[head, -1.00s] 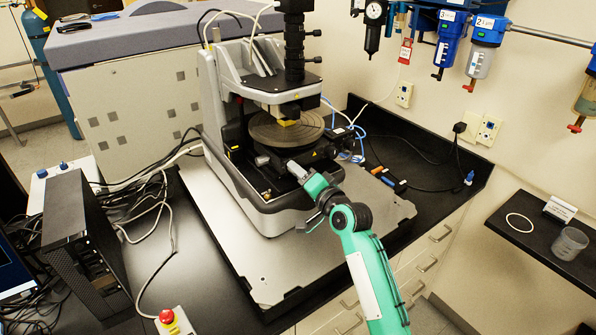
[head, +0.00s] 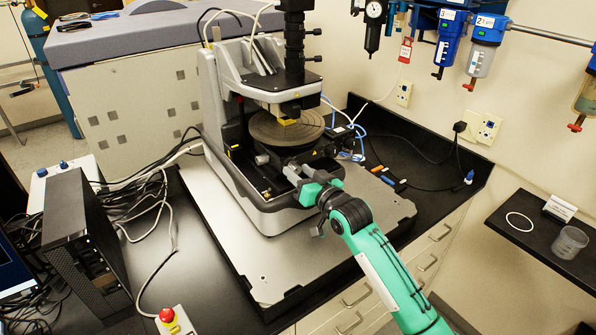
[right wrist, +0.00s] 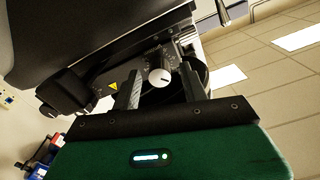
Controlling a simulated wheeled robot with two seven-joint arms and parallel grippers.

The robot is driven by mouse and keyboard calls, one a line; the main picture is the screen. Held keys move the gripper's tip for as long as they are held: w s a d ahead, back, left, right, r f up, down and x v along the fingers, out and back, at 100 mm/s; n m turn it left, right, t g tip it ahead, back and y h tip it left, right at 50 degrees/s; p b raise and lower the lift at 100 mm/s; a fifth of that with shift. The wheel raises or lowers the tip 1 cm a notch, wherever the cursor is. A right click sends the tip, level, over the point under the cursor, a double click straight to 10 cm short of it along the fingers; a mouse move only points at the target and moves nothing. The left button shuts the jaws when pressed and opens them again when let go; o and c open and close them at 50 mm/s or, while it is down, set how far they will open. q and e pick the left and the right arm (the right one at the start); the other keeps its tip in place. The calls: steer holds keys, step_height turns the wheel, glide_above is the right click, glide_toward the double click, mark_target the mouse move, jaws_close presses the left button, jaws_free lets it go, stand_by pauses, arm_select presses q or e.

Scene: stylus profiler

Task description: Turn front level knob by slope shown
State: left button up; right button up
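The stylus profiler (head: 222,170) stands on a grey plate, with its round stage (head: 287,128) under the measuring head. My right gripper (head: 290,171) is at the front of the machine, just below the stage. In the right wrist view a round knob (right wrist: 160,77) with a pale face and a short dark mark shows between the two fingertips of my right gripper (right wrist: 162,84). The fingers are apart, with gaps visible on both sides of the knob. A slope reading is not legible. My left gripper is out of view.
A grey knob-like part (head: 262,160) shows left of the gripper. Small coloured items (head: 391,181) and cables lie on the black bench to the right. A red emergency button (head: 167,315) is at the front left. The grey plate (head: 262,262) is bare in front.

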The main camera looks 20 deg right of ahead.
steer(key=p+v, duration=0.3)
steer(key=v, duration=0.5)
stand_by(0.4)
steer(key=shift+s+d, duration=0.1)
